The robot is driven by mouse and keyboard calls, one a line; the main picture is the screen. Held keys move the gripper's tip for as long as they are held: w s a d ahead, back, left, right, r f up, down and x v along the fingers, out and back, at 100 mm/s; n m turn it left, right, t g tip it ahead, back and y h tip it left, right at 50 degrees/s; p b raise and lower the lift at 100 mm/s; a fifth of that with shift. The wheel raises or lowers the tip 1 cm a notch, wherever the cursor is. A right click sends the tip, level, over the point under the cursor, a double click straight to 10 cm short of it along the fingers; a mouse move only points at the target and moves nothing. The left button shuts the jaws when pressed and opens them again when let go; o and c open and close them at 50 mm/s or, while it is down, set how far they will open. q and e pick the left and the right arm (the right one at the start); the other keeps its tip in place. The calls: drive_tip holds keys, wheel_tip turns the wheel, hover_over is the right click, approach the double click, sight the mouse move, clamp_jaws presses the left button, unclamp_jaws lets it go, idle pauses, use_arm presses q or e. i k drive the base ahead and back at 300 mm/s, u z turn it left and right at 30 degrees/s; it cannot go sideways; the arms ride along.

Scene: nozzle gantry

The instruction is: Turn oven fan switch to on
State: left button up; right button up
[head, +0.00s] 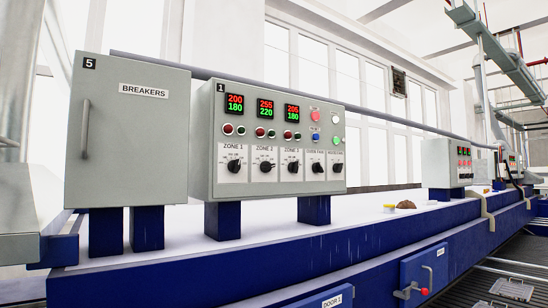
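The oven control panel (278,140) is a grey box marked 1, standing on blue legs. Its oven fan switch (316,167) is a small black knob on a white plate, right of the three zone knobs. The plate's label is small and the knob's exact pointing is too small to tell. Another black knob (337,167) sits just right of it. Neither of my grippers shows in the head view.
A grey breaker cabinet (128,130) marked 5 stands left of the panel. A second control box (447,162) stands farther right. A blue door with a red-tipped handle (424,280) is at the lower right. A pipe runs above the panel.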

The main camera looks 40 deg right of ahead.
sight(317, 167)
drive_tip(key=z, duration=1.95)
drive_tip(key=i, duration=1.25)
drive_tip(key=z, duration=0.5)
